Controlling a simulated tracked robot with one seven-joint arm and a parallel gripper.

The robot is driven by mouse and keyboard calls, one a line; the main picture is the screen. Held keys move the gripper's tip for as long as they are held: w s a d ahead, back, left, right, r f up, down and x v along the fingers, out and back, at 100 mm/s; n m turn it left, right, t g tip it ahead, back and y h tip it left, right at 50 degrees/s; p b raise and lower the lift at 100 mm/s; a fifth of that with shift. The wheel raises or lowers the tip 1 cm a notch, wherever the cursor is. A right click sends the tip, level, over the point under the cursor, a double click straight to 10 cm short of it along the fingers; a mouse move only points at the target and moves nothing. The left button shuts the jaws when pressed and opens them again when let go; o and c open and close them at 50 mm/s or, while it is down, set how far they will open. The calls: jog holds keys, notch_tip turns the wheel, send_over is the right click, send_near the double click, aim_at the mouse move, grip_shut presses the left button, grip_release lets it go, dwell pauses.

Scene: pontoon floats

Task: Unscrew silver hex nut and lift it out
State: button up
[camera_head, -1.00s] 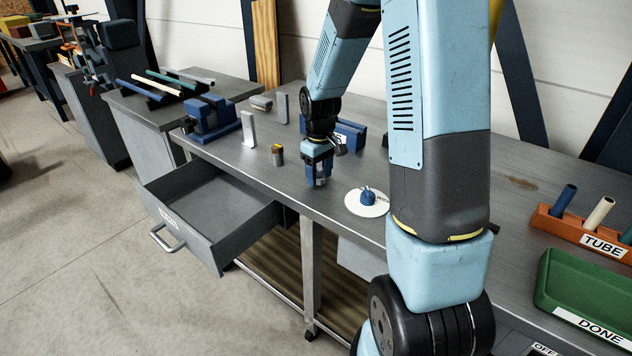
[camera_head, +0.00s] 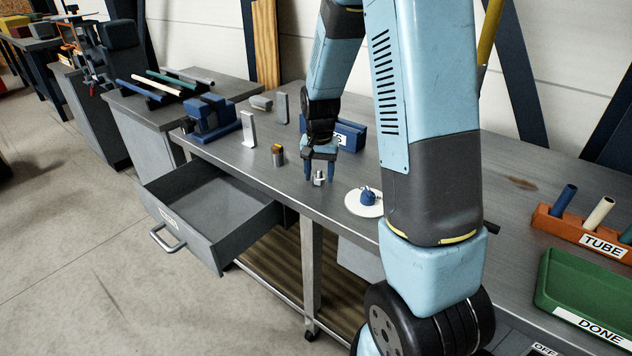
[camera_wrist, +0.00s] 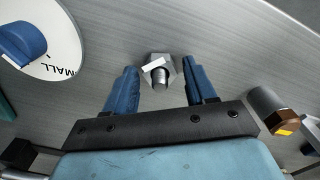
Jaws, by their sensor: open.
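The silver hex nut (camera_head: 319,176) stands on the metal workbench near its front edge. In the wrist view the nut (camera_wrist: 150,62) sits around a short round stud (camera_wrist: 160,76), with a white mark on its face. My gripper (camera_head: 320,172) is above the nut, pointing down. Its two blue fingers stand apart on either side of the nut, and in the wrist view (camera_wrist: 162,78) there is a gap between each finger and the nut. The gripper holds nothing. I cannot tell exactly how far the fingertips are above the bench.
A brown hex piece with a yellow mark (camera_head: 278,156) stands left of my gripper. A white disc with a blue knob (camera_head: 352,205) lies to the right. A blue bin (camera_head: 352,132) is behind. An open drawer (camera_head: 205,250) juts out front left; a green DONE tray (camera_head: 545,290) is far right.

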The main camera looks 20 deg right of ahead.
jog(key=m, duration=0.4)
jog(key=shift+m, duration=0.3)
jog(key=m, duration=1.6)
